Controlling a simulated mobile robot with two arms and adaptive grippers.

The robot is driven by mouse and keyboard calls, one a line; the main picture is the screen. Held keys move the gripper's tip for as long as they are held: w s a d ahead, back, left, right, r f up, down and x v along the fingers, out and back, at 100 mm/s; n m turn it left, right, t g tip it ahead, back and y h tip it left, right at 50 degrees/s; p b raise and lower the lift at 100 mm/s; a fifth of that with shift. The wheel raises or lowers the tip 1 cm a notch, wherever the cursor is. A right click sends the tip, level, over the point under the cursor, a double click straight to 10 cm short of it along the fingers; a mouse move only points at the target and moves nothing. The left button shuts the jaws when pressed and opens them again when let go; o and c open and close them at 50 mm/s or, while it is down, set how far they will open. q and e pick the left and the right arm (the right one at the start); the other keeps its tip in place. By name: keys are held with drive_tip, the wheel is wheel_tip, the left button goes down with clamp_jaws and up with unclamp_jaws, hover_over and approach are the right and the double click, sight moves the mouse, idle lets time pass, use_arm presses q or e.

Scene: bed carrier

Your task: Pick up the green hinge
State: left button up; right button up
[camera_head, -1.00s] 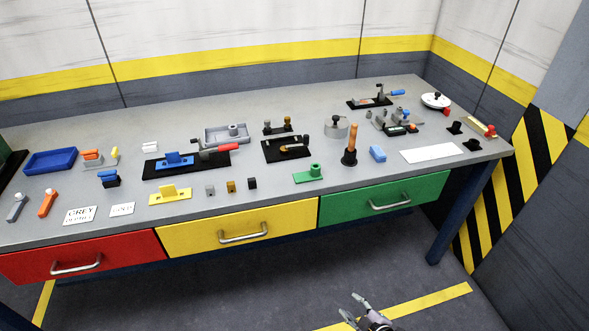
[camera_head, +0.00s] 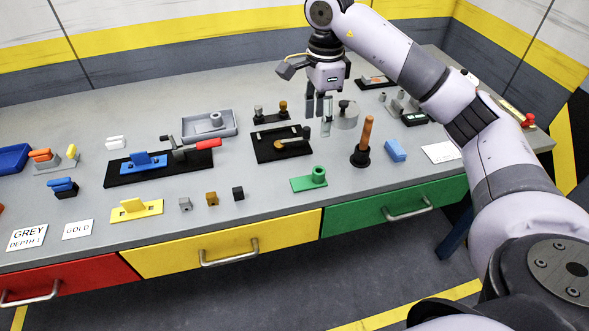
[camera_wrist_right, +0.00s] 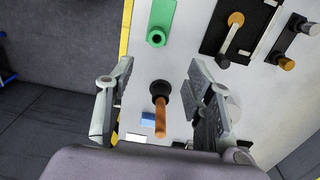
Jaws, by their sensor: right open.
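The green hinge (camera_head: 309,180), a flat plate with a round upright knuckle, lies on the grey table near its front edge, above the green drawer. It also shows in the right wrist view (camera_wrist_right: 160,24) at the top, beyond the fingers. My right gripper (camera_head: 319,112) is open and empty, pointing down above the table, behind the green hinge in the head view. Its open fingers also show in the right wrist view (camera_wrist_right: 162,105), with a plunger seen between them. My left gripper is not in view.
The plunger with an orange handle (camera_head: 365,140) stands right of the hinge, with a blue block (camera_head: 396,151) beside it. A black plate with a lever (camera_head: 283,146) lies behind it. Small cubes (camera_head: 211,199) and a yellow hinge (camera_head: 136,209) lie to the left.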

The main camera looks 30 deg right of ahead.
drive_tip(key=p, duration=0.2)
hover_over(319, 171)
drive_tip(key=a, duration=0.1)
drive_tip(key=f, duration=1)
drive_tip(key=shift+s+f, duration=0.25)
drive_tip(key=shift+f, duration=0.55)
drive_tip(key=shift+f+p, duration=0.25)
drive_tip(key=shift+p, duration=0.2)
wheel_tip(319, 171, down, 4)
drive_tip(key=shift+s+d+r+p, duration=0.15)
drive_tip(key=shift+p, duration=0.65)
drive_tip(key=shift+f, duration=0.5)
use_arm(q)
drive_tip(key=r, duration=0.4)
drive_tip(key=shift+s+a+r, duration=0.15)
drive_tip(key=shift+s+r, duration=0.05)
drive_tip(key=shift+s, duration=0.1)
use_arm(e)
drive_tip(key=shift+c, duration=0.6)
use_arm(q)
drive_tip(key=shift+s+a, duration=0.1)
use_arm(e)
clamp_jaws()
